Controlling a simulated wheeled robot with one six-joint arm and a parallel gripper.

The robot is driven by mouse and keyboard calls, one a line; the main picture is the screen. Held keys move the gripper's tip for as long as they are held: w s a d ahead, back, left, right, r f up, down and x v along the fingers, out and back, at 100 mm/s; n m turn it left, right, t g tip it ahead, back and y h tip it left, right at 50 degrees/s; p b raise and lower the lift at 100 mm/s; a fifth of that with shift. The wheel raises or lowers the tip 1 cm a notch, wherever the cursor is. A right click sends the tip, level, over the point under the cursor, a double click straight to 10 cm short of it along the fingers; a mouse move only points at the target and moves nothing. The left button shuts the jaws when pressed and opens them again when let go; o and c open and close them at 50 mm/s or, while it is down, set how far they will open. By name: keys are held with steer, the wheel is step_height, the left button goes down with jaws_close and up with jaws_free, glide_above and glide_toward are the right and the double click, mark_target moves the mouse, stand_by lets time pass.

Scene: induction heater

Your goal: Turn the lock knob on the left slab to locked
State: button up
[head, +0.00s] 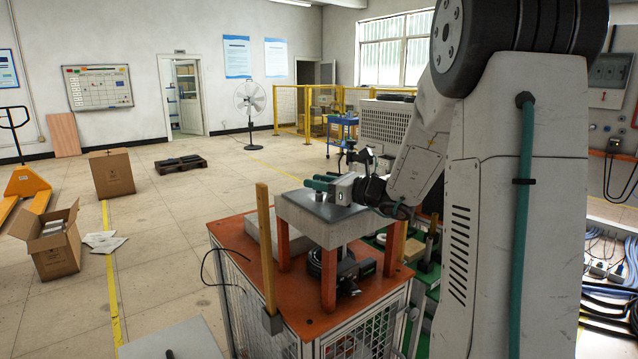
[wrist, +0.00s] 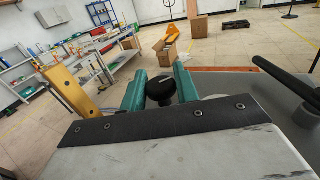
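A round black knob (wrist: 160,90) with a pale mark on top shows in the wrist view. My gripper (wrist: 160,82) has its two teal fingers on either side of this knob, with little or no gap; I cannot tell whether they press on it. In the head view, my gripper (head: 318,183) is low over the top of a grey slab (head: 318,223), which stands on orange posts. The knob is not clearly visible in the head view. I cannot read the locked or unlocked marking.
The slab stands on an orange-topped caged bench (head: 303,312). A wooden post (head: 265,245) rises at its front left. A black lever (wrist: 285,77) is close on the right in the wrist view. Open cardboard box (head: 55,250) and free floor are to the left.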

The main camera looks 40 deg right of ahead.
steer(key=shift+a+m+t+h, duration=0.1)
steer(key=shift+m+t+h, duration=0.25)
steer(key=shift+h, duration=0.25)
steer(key=m+h, duration=0.2)
steer(key=h, duration=0.2)
steer(key=shift+m+t, duration=0.35)
steer(key=shift+m+h, duration=1.3)
steer(key=shift+h, duration=0.7)
steer(key=o, duration=0.9)
steer(key=shift+o, duration=0.2)
steer(key=shift+s, duration=0.1)
steer(key=s, duration=0.7)
steer(key=shift+s+a, duration=0.35)
